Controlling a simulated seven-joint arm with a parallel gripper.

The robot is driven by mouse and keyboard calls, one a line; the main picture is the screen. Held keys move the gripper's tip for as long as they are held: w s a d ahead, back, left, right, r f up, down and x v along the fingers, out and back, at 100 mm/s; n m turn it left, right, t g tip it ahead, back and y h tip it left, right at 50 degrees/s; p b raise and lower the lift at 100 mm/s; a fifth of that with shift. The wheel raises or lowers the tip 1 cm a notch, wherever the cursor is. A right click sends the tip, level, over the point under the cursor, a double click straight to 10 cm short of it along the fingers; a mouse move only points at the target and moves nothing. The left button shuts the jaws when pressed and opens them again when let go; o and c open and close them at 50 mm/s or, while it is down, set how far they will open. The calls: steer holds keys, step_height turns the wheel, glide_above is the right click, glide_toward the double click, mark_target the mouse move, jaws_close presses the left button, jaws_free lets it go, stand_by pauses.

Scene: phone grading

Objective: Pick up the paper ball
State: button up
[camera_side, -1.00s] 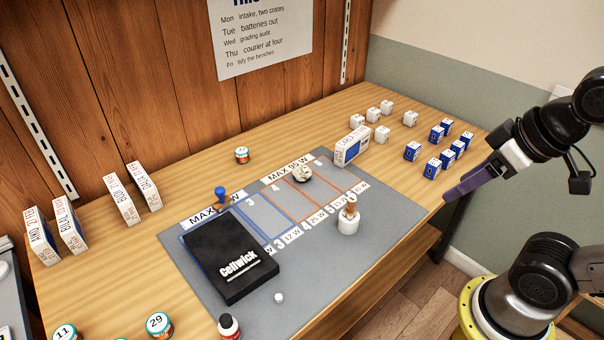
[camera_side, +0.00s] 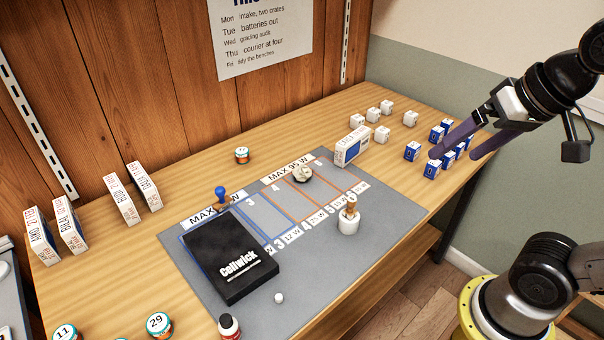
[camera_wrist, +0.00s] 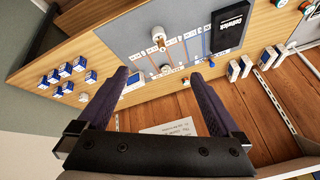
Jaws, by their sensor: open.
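A crumpled off-white ball with dark marks (camera_side: 302,174), which looks like the paper ball, lies on the far part of the grey mat (camera_side: 330,258), among the orange-lined lanes. In the wrist view a small pale lump (camera_wrist: 166,69) between the fingertips seems to be the same thing, at a distance. A smaller plain white ball (camera_side: 279,298) lies near the mat's front edge. My gripper (camera_side: 453,155) is open and empty, above the right end of the bench, well right of the crumpled ball. Its two dark purple fingers also show in the wrist view (camera_wrist: 160,75).
Several blue boxes (camera_side: 412,151) and white boxes (camera_side: 382,134) stand at the bench's right end. A larger blue-and-white box (camera_side: 351,147) stands right of the crumpled ball. A white jar (camera_side: 348,222) and a black Cellwick case (camera_side: 228,255) sit on the mat.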

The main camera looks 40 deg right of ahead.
steer(key=w+r+m, duration=0.4)
steer(key=w+r, duration=0.2)
steer(key=w, duration=0.1)
steer(key=m+g, duration=0.5)
steer(key=m, duration=0.5)
glide_above(302, 166)
step_height(302, 166, down, 21)
steer(key=shift+g, duration=0.5)
steer(key=f, duration=1.1)
steer(key=shift+s+f, duration=0.2)
steer(key=shift+f, duration=0.15)
steer(key=shift+w+f, duration=0.15)
steer(key=shift+f, duration=2.95)
steer(key=c, duration=1.4)
steer(key=shift+o, duration=0.2)
steer(key=shift+r, duration=0.1)
